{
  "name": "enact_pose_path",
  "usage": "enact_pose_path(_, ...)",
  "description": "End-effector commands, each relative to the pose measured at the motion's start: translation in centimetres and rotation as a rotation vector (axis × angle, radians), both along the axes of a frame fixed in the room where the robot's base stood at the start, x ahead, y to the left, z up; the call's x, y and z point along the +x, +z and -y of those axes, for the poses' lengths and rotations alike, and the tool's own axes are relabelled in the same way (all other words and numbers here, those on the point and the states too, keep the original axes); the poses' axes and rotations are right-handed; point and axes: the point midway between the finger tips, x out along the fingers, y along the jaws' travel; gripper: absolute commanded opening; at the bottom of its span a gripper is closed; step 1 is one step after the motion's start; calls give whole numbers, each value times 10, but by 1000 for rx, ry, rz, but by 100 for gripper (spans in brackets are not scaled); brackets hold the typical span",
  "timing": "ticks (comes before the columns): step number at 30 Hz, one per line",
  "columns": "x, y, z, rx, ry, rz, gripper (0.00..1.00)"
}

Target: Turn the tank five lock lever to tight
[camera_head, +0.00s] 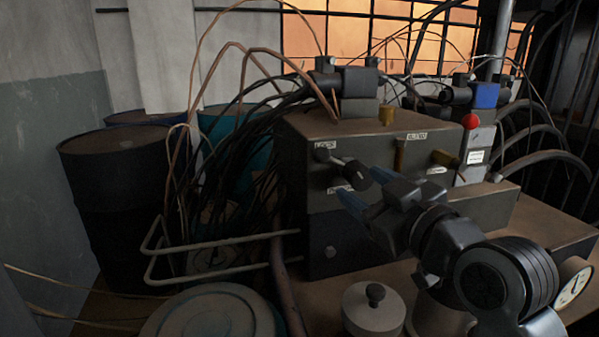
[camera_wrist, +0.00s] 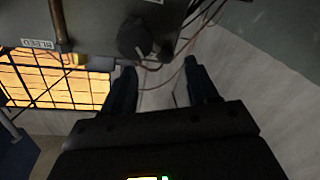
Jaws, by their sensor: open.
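A dark control box (camera_head: 370,140) carries several small labelled controls. On its front face a lever with a thick black grip (camera_head: 355,172) sticks out, with a dark round knob (camera_head: 322,154) at its left end. The labels are too small to read in the head view, so I cannot tell whether this is the tank five lock lever. My gripper (camera_head: 359,184) is open and empty, its blue fingers pointing at the box close to the black grip. In the wrist view a dark round grip (camera_wrist: 135,38) lies just ahead of the open fingers (camera_wrist: 159,70).
A "BLEED" label (camera_wrist: 40,43) shows in the wrist view. A lidded pot (camera_head: 374,312) and a gauge (camera_head: 573,285) stand in front. Cables and a pale rail (camera_head: 220,241) crowd the left.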

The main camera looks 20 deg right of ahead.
Motion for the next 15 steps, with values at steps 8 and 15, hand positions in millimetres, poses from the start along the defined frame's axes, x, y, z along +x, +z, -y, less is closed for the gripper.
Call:
enact_pose_path(8,16,20,0,-44,20,17,58)
enact_pose_path(15,48,21,-6,-43,20,16,58)
